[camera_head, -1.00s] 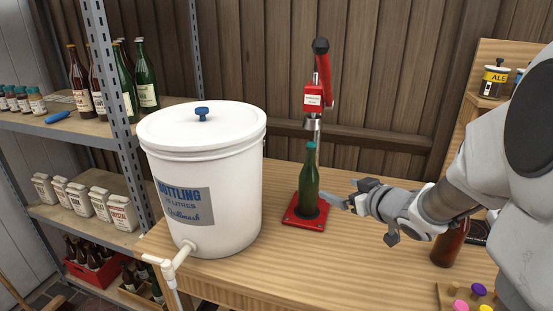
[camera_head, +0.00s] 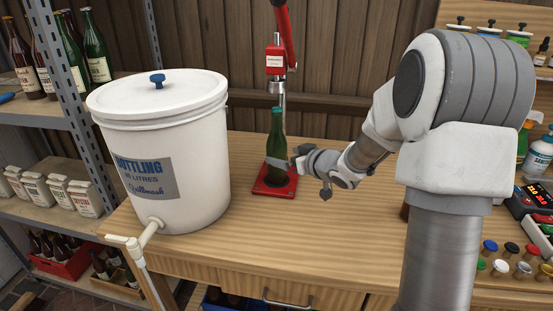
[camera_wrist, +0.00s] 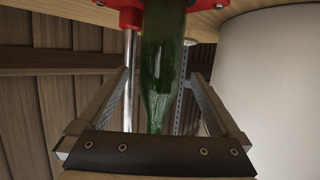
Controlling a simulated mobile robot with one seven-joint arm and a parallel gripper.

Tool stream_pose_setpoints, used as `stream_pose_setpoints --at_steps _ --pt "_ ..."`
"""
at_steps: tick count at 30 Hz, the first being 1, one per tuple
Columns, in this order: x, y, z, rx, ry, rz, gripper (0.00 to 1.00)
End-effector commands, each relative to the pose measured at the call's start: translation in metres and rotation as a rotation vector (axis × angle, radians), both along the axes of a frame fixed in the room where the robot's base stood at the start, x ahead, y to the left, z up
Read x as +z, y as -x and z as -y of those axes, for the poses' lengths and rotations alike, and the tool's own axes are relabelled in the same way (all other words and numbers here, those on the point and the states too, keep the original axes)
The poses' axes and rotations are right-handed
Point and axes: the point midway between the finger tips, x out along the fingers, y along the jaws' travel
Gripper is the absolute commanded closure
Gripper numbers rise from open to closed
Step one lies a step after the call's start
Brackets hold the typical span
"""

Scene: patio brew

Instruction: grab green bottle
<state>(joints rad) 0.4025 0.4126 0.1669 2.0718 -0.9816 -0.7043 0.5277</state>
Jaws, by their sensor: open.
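The green bottle (camera_head: 277,139) stands upright on the red base (camera_head: 268,189) of the red bench capper (camera_head: 275,57), below the capper's head. It has a teal cap or top. My gripper (camera_head: 283,163) is at the bottle's lower part, reaching in from the right. In the wrist view the bottle (camera_wrist: 160,70) shows upside down between the two open fingers of my gripper (camera_wrist: 158,85), with its narrow end toward the palm side of the picture. I cannot tell whether either finger touches the glass.
A large white bottling bucket (camera_head: 165,150) with a tap (camera_head: 140,240) stands left of the capper. A metal shelf (camera_head: 62,118) with bottles and bags is further left. Coloured caps (camera_head: 515,262) lie at the right. The bench front is clear.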

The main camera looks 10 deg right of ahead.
Motion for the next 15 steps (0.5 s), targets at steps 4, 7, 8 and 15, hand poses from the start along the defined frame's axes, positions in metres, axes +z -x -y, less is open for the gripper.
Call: stream_pose_setpoints --at_steps 4,7,8,15 --pt "-0.008 -0.014 -0.007 0.002 -0.001 0.0 0.0" --pt "-0.014 -0.028 -0.013 0.003 -0.001 0.001 0.0" --pt "-0.015 -0.032 -0.014 0.002 -0.002 0.0 0.0" --pt "-0.018 -0.045 -0.019 0.001 -0.001 0.0 0.0"
